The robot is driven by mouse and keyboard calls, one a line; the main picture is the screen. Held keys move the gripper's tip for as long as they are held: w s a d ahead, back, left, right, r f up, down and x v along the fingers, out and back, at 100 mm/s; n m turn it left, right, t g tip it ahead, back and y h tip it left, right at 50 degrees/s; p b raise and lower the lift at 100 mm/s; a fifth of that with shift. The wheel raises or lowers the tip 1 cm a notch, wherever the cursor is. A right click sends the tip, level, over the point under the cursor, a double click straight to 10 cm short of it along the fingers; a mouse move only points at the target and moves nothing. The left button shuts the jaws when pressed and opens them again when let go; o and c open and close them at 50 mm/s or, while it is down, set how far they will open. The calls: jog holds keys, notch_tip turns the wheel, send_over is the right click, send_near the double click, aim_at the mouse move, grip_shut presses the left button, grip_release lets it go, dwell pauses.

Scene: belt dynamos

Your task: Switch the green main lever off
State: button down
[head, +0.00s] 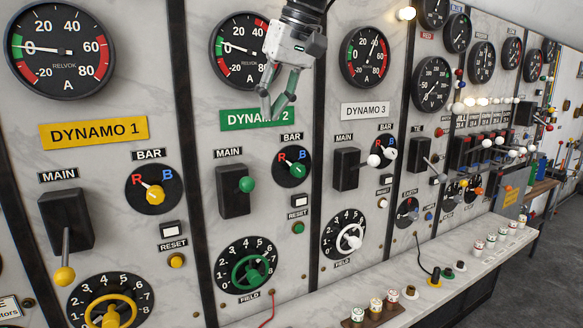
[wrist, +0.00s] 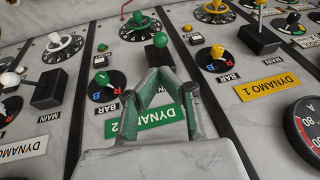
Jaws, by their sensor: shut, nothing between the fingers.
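The green main lever (head: 247,184) of Dynamo 2 is a green knob on a black switch box (head: 228,200) below the MAIN label. Its knob points out from the panel and does not hang down. In the wrist view, which shows the panel upside down, the green knob (wrist: 160,39) is just beyond my fingertips. My gripper (head: 271,114) has green-grey fingers and is shut and empty. It is in front of the green DYNAMO 2 plate (head: 240,119), above and right of the lever, apart from it. In the wrist view, my gripper (wrist: 157,74) hides part of the switch box.
The green bar selector (head: 298,170) is close to the right of the lever. A green field wheel (head: 250,270) is below. Dynamo 1's yellow main lever (head: 65,275) hangs down; Dynamo 3's white main lever (head: 373,160) points outward. A shelf (head: 330,297) runs below the panel.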

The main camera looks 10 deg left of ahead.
aim_at(250, 178)
jog(key=p+x, duration=0.1)
jog(key=x, duration=1.2)
jog(key=shift+a+f, duration=0.15)
jog(key=shift+f, duration=0.1)
